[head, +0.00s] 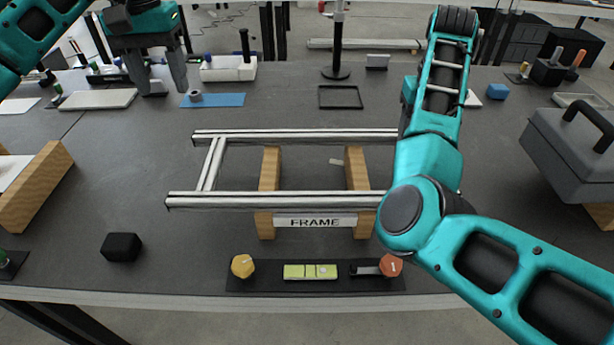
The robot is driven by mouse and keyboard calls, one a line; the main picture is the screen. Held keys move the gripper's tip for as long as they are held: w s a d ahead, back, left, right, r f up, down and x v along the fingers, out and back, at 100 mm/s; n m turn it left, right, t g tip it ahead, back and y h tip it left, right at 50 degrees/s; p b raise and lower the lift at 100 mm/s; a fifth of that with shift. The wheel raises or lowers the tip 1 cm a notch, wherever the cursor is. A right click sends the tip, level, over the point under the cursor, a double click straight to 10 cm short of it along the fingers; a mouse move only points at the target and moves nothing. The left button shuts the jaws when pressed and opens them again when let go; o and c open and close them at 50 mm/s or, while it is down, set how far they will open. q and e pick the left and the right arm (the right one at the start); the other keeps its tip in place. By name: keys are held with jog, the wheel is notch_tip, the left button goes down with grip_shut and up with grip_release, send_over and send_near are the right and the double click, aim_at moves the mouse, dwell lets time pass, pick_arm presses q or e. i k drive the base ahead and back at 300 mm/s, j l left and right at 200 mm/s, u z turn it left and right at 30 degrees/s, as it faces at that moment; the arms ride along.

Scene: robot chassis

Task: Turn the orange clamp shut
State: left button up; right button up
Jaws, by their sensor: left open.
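An orange-red knob (390,265) with a short black bar on its left sits at the right end of a dark strip (340,284) near the table's front edge; it looks like the orange clamp. My right arm's elbow is close above it in the picture. A yellow-amber knob (242,266) sits at the strip's left end. Whether the clamp is open or shut cannot be told. My left gripper (160,85) is open and empty at the back left, far from the clamp. My right gripper is not in view.
A silver rail frame (285,201) lies on wooden blocks (269,180) behind the strip, its right end hidden by my right arm. A green level (310,271) lies mid-strip. A black cube (121,247) stands left; a grey toolbox (570,150) stands right.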

aim_at(390, 266)
jog(key=k+j, duration=0.7)
jog(key=k, duration=0.45)
